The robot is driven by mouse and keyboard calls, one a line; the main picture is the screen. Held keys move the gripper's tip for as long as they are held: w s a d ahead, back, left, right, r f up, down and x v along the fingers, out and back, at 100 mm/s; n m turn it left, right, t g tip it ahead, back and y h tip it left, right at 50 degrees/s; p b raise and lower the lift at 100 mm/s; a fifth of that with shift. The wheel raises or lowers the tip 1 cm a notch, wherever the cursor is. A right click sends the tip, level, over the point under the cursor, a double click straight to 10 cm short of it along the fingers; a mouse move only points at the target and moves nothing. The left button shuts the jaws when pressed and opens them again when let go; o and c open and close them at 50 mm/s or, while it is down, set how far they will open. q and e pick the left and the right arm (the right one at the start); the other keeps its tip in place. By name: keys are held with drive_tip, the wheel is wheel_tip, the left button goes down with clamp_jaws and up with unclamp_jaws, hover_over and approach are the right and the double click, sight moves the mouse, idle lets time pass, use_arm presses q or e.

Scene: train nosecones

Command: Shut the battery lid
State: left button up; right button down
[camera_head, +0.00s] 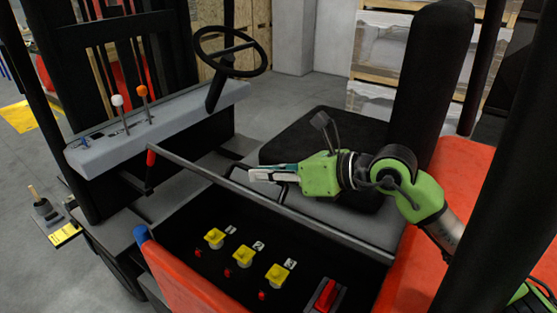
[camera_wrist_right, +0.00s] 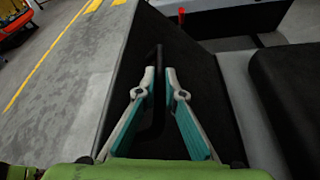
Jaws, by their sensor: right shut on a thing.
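The battery lid stands raised, its grey edge (camera_head: 290,212) running diagonally across the forklift beside the seat. In the right wrist view its dark face (camera_wrist_right: 211,95) carries a black bar handle (camera_wrist_right: 158,75). My right gripper (camera_head: 262,175) reaches in from the right, over the seat side of the lid. Its fingers (camera_wrist_right: 159,82) are on both sides of the handle and shut on it. In the head view the fingers partly hide the handle. My left gripper is not in view.
In front of the lid edge, a dark area holds yellow sockets (camera_head: 215,238), small red parts and a red switch (camera_head: 326,296). A red-tipped lever (camera_head: 151,158) stands near the lid's far end. The black seat (camera_head: 320,140) and steering wheel (camera_head: 230,52) are close by.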

drive_tip(key=shift+n, duration=0.3)
drive_tip(key=shift+s+a+f+b, duration=0.75)
drive_tip(key=shift+s+f, duration=0.25)
drive_tip(key=shift+s+a+f+b, duration=0.7)
drive_tip(key=shift+s+f+b, duration=0.05)
drive_tip(key=shift+s+f, duration=0.25)
